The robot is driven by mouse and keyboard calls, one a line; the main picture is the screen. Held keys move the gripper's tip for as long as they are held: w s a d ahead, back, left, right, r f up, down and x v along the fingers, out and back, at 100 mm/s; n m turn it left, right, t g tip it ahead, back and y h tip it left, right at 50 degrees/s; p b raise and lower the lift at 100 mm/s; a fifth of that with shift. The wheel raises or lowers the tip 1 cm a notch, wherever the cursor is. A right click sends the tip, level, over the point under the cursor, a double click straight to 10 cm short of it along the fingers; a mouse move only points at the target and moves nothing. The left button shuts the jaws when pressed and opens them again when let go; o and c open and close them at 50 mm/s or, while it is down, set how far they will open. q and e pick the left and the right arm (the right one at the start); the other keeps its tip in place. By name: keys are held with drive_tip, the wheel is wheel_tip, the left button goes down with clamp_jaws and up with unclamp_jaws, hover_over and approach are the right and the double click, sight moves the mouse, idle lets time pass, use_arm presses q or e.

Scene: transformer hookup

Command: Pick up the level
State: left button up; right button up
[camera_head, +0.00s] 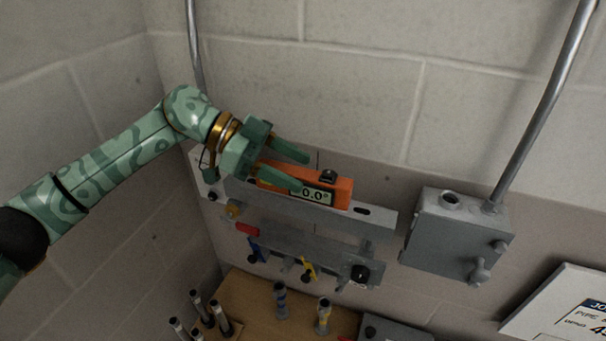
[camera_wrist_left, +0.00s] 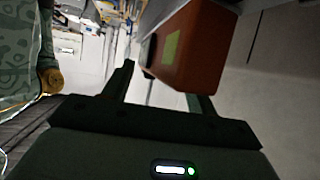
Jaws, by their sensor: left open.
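The level (camera_head: 338,187) is an orange block with a small display reading 0.0°. It rests on a grey metal bar (camera_head: 380,217) at the wall. My left gripper (camera_head: 305,170) is open at the level's left part, with one finger in front of it and the other behind. My right gripper is not in view.
A grey box (camera_head: 455,235) with a conduit is on the wall to the right. Below the bar is a rack (camera_head: 310,255) with small coloured tools. A wooden surface (camera_head: 250,295) with several upright rods is at the bottom. A printed board (camera_head: 560,310) is at the lower right.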

use_arm(q)
drive_tip(key=shift+a+f, duration=0.1)
drive_tip(key=c, duration=0.8)
clamp_jaws()
